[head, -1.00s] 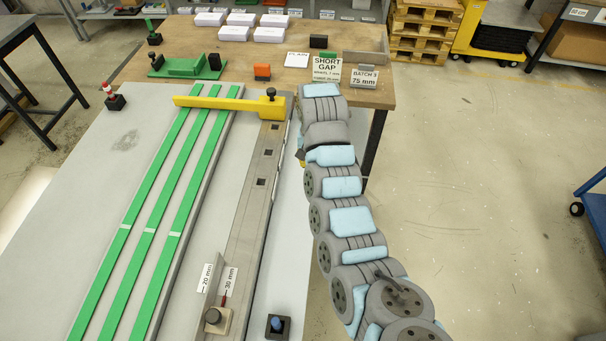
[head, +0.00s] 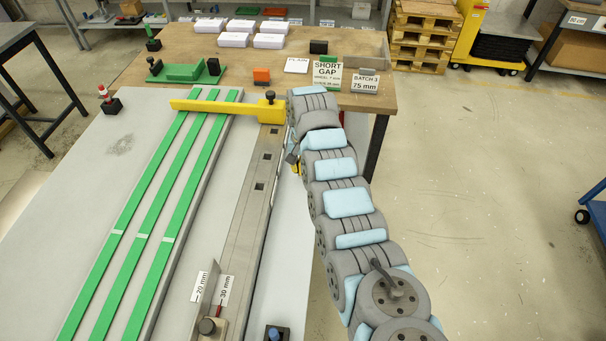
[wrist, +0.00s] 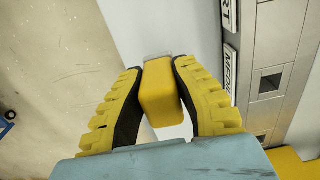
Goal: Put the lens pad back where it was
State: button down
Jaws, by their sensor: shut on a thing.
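My gripper (wrist: 159,72) is shut on a yellow block (wrist: 162,98) with a pale grey far end, which I take to be the lens pad. A yellow ridged finger presses on each side of it. The block is over the pale grey surface beside the metal rail in the wrist view. I cannot tell whether it touches that surface. In the head view my arm hides most of the gripper and the block, at the right side of the bench.
A metal rail (head: 245,210) with square holes runs along the bench. A yellow bar (head: 225,107) crosses the green strips (head: 138,225). Signs reading "SHORT GAP" (head: 327,77) and "BATCH 3 75 mm" (head: 364,83) stand beyond my arm.

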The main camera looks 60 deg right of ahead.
jog(key=shift+w+f+b, duration=0.15)
jog(key=shift+f+b, duration=0.15)
jog(key=shift+f, duration=1.5)
jog(key=shift+f, duration=0.15)
jog(key=c, duration=1)
grip_release()
jog(key=shift+o, duration=0.2)
notch_tip(320, 180, up, 12)
jog(key=shift+r+p, duration=0.15)
jog(key=shift+p, duration=0.3)
